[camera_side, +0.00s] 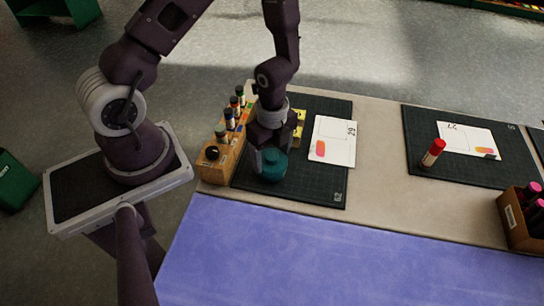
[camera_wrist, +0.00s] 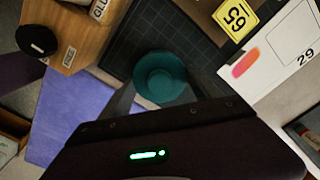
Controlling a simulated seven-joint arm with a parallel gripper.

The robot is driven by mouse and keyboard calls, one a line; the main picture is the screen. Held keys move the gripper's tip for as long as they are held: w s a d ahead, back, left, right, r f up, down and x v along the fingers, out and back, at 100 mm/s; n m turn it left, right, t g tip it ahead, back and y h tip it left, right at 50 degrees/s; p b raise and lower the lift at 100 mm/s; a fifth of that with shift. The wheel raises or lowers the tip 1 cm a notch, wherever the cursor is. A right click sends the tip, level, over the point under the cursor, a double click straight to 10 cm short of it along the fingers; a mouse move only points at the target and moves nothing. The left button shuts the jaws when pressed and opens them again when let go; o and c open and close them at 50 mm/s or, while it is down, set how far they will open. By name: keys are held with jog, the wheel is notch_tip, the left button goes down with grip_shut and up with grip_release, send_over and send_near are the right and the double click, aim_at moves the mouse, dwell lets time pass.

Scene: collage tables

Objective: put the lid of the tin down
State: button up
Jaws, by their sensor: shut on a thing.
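The teal round tin (camera_side: 272,169) is at the front of the dark cutting mat (camera_side: 325,193), below my gripper (camera_side: 270,156). In the wrist view its round teal top (camera_wrist: 160,77), with a raised ring, lies between the two fingers of my gripper (camera_wrist: 162,92). My gripper points down and is shut on the teal lid. The lid and the body under it look the same colour, so I cannot tell where one ends, nor whether the lid is lifted. The fingers hide part of the sides.
A wooden rack (camera_side: 212,172) with several bottles stands close on the left. A white card (camera_side: 340,135) marked 29 lies to the right, and a yellow number card (camera_wrist: 237,19) lies behind. The mat's front right is clear.

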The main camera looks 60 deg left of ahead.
notch_tip(320, 180, up, 9)
jog(key=shift+w+r, duration=0.1)
jog(key=w+d, duration=0.5)
send_over(319, 183)
notch_tip(319, 183, down, 4)
notch_tip(319, 183, down, 9)
jog(key=shift+r, duration=0.1)
jog(key=o, duration=1.3)
